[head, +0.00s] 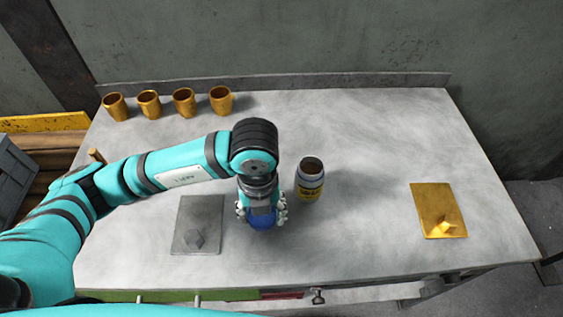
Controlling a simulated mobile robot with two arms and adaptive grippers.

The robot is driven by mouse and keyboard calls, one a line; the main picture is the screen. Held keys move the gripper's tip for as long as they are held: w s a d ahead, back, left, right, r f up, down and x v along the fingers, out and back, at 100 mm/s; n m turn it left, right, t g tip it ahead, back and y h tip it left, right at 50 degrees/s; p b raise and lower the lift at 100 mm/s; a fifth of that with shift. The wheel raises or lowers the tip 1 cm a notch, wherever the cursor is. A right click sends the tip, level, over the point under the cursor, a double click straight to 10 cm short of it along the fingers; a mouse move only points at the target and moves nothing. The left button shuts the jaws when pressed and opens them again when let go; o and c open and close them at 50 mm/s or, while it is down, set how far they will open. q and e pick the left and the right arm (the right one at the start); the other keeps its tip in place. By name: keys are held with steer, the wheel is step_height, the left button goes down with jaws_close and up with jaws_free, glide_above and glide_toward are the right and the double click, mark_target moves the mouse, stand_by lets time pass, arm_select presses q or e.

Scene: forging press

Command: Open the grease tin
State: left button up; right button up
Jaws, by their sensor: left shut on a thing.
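The grease tin (310,187) stands upright near the middle of the table. It is a grey can with a yellow label, and its top shows a dark brown open mouth. My left gripper (262,218) points down just left of the tin, apart from it. It is shut on a blue round thing (262,222), which looks like the tin's lid. The fingers hide part of it, and I cannot tell whether it touches the table. My right gripper is not in view.
A grey metal plate (186,218) with a small block lies left of my gripper. A golden plate (426,203) with a small piece lies at the right. Several golden cups (183,101) line the back left of the table (370,140). The back middle is clear.

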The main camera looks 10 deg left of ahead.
arm_select(q)
steer(key=n, duration=0.2)
steer(key=d+n, duration=0.1)
steer(key=n, duration=0.1)
steer(key=d+n, duration=0.1)
steer(key=n, duration=0.1)
steer(key=shift+s+f+n, duration=0.15)
steer(key=shift+s+n, duration=0.15)
steer(key=shift+s, duration=0.1)
steer(key=shift+n, duration=0.4)
steer(key=shift+w+p, duration=0.2)
steer(key=shift+p, duration=0.1)
steer(key=w+a, duration=0.1)
steer(key=w, duration=0.4)
steer(key=w+a+f+p, duration=0.1)
steer(key=w, duration=0.4)
steer(key=w+a+p, duration=0.1)
steer(key=w, duration=0.4)
steer(key=shift+w+f, duration=0.1)
steer(key=shift+f, duration=0.15)
steer(key=shift+f+n+p, duration=0.3)
steer(key=shift+f+p, duration=0.45)
steer(key=shift+f, duration=1.05)
steer(key=shift+f, duration=0.1)
steer(key=o, duration=1.3)
